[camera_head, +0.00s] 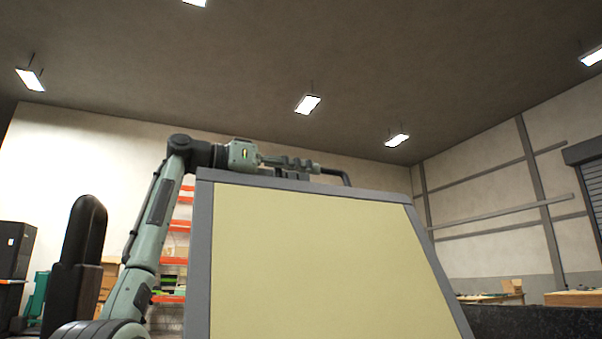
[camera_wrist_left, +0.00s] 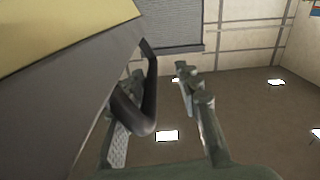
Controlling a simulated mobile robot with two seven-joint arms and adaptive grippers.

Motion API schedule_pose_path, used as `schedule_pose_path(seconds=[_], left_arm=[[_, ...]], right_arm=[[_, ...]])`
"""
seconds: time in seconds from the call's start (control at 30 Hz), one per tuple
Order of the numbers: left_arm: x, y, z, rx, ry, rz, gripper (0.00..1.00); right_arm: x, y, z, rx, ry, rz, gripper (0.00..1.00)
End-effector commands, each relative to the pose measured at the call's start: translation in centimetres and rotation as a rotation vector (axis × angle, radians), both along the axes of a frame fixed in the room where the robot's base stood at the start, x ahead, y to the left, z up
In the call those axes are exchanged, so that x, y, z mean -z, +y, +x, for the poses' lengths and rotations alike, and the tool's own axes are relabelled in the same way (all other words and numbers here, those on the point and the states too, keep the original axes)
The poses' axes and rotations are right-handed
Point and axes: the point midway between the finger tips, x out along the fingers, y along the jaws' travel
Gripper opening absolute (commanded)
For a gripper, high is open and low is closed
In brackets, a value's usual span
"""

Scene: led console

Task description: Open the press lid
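The press lid (camera_head: 305,250) is a pale yellow panel in a grey frame, standing steeply tilted in the head view. In the left wrist view the lid (camera_wrist_left: 60,95) shows its grey edge and yellow face at the upper left. A dark bar handle (camera_head: 345,178) sticks out at the lid's top edge; it also shows in the left wrist view (camera_wrist_left: 147,122). My left gripper (camera_head: 312,167) is at that top edge, beside the handle. In the left wrist view its fingers (camera_wrist_left: 159,72) are apart, with the handle overlapping the left finger; firm contact cannot be told. My right gripper is not seen.
Orange-beamed shelving (camera_head: 180,225) with boxes stands behind my left arm. A black cabinet (camera_head: 15,250) is at the far left. Workbenches (camera_head: 575,298) stand at the far right. The space above the lid is clear up to the ceiling lamps.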

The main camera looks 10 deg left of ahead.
Motion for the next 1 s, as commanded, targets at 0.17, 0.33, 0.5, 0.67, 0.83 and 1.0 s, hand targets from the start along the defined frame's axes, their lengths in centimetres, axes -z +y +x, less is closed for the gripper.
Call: schedule_pose_path(seconds=[0.17, 0.33, 0.5, 0.67, 0.83, 1.0], left_arm=[[0.0, 0.2, -0.1, -0.001, 0.000, -0.001, 0.33], [0.0, 2.1, -1.3, -0.004, -0.002, -0.002, 0.33], [0.0, 4.5, -3.0, -0.003, -0.002, -0.001, 0.33], [0.0, 5.9, -3.9, -0.002, 0.000, -0.001, 0.33], [0.0, 6.2, -4.2, 0.000, 0.000, 0.000, 0.33], [0.0, 6.3, -4.3, 0.000, -0.001, -0.001, 0.33]], right_arm=[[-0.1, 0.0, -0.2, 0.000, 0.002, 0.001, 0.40], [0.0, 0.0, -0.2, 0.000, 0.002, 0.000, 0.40], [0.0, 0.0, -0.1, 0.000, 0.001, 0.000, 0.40], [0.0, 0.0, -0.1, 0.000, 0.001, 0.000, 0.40], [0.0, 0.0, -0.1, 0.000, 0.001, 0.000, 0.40], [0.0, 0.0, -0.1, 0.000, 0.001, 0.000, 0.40]])
